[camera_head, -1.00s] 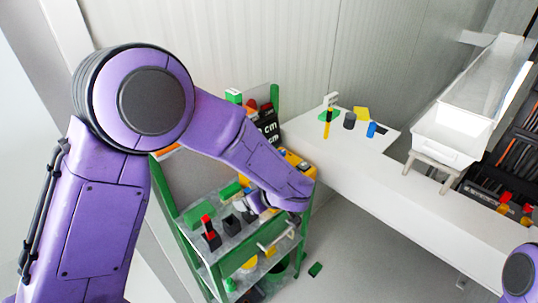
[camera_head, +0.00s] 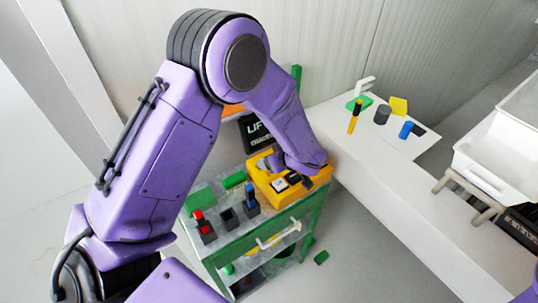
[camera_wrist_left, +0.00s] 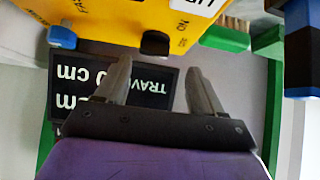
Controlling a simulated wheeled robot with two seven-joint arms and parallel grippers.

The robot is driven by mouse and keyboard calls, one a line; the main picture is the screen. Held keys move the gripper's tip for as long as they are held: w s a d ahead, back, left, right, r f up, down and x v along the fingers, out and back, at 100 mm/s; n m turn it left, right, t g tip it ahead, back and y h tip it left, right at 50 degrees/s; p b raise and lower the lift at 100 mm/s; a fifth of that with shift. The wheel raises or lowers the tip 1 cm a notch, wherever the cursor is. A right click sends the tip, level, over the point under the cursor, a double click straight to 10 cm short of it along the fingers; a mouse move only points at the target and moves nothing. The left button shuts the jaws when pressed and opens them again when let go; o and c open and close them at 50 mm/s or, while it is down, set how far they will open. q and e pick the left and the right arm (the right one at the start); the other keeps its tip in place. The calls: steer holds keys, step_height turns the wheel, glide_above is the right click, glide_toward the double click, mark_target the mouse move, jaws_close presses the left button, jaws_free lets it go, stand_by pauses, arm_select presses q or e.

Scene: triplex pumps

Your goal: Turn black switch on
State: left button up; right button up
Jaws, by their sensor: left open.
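The yellow box (camera_head: 265,176) sits on the back right of the green cart top, with white labels and dark parts on it. In the left wrist view its yellow face (camera_wrist_left: 105,18) fills the top, upside down. A black switch (camera_wrist_left: 155,43) protrudes from its edge beside the printed "NO"; its on or off position is unclear. A blue knob (camera_wrist_left: 62,37) is at the left. My left gripper (camera_wrist_left: 155,75) is open and empty, its fingertips either side of the switch's line and apart from it. In the head view its fingers are largely hidden by my forearm. My right gripper is out of view.
Black holders with a red-topped piece (camera_head: 203,224) and a blue-topped piece (camera_head: 250,197) stand on the cart's front. A black display (camera_head: 256,132) stands behind the box. The white table (camera_head: 385,185) is at the right, with small coloured parts at its back.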

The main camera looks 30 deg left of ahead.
arm_select(q)
steer(key=w+a+f, duration=0.2)
steer(key=f, duration=0.1)
steer(key=shift+w+a+f, duration=0.2)
steer(key=shift+w, duration=0.1)
steer(key=shift+s+r, duration=0.25)
steer(key=shift+s, duration=0.25)
steer(key=c, duration=0.5)
steer(key=shift+d, duration=0.1)
steer(key=c, duration=0.6)
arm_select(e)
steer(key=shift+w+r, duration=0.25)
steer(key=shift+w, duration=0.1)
